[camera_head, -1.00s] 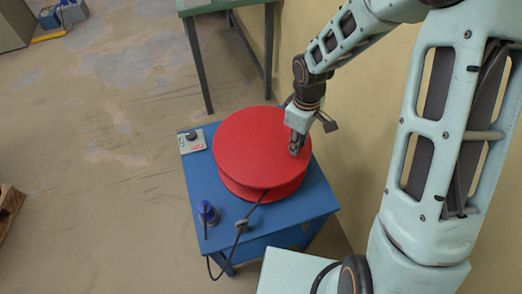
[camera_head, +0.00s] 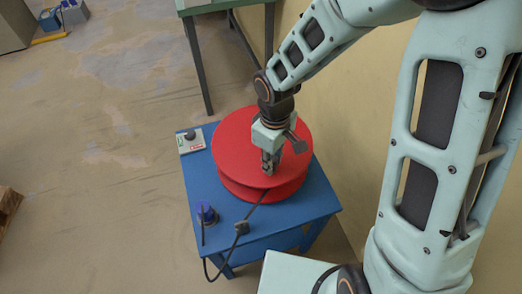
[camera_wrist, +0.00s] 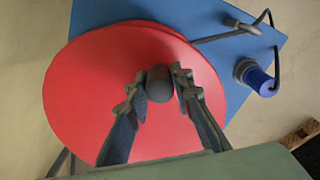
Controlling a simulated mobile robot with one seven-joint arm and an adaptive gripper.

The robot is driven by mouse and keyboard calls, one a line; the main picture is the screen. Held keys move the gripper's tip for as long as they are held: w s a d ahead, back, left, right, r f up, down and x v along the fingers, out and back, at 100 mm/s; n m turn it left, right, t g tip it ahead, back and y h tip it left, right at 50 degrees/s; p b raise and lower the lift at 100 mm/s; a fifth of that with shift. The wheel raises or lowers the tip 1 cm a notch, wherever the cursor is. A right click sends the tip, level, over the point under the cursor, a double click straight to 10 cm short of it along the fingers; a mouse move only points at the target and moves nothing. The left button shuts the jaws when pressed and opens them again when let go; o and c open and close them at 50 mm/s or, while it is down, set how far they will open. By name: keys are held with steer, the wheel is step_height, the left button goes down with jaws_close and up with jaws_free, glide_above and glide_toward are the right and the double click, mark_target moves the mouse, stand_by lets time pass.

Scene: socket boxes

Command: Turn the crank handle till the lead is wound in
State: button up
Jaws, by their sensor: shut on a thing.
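A red cable reel (camera_head: 238,148) lies flat on a blue table, and its round top fills much of the wrist view (camera_wrist: 90,90). The crank handle is a short dark knob (camera_wrist: 159,84) standing near the reel's rim. My gripper (camera_head: 268,168) is over the near right part of the reel top. In the wrist view my gripper (camera_wrist: 160,88) has its two fingers on either side of the knob, shut on it. The dark lead (camera_head: 259,200) leaves the reel at the front and runs to a dark plug-like piece (camera_head: 242,228), then hangs over the table edge.
A green table (camera_head: 205,8) stands behind. A wall is close on the right.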

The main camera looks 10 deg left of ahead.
steer(key=a, duration=0.3)
steer(key=s+a+b, duration=0.1)
steer(key=a, duration=0.1)
steer(key=shift+a, duration=0.3)
steer(key=w+a, duration=0.1)
steer(key=a, duration=0.1)
steer(key=w+a, duration=0.1)
steer(key=a, duration=0.1)
steer(key=w+a+b, duration=0.1)
steer(key=a, duration=0.1)
steer(key=shift+a, duration=0.15)
steer(key=w+a, duration=0.1)
steer(key=w, duration=0.1)
steer(key=w+a, duration=0.1)
steer(key=w, duration=0.1)
steer(key=w+p, duration=0.1)
steer(key=w, duration=0.1)
steer(key=shift+a, duration=0.4)
steer(key=shift+w+d+p, duration=0.2)
steer(key=shift+w+d, duration=0.05)
steer(key=shift+w, duration=0.9)
steer(key=shift+w+d+p, duration=0.2)
steer(key=shift+w+d, duration=0.05)
steer(key=shift+w, duration=0.9)
steer(key=shift+w+d+p, duration=0.2)
steer(key=shift+w+d, duration=0.05)
steer(key=shift+w, duration=0.9)
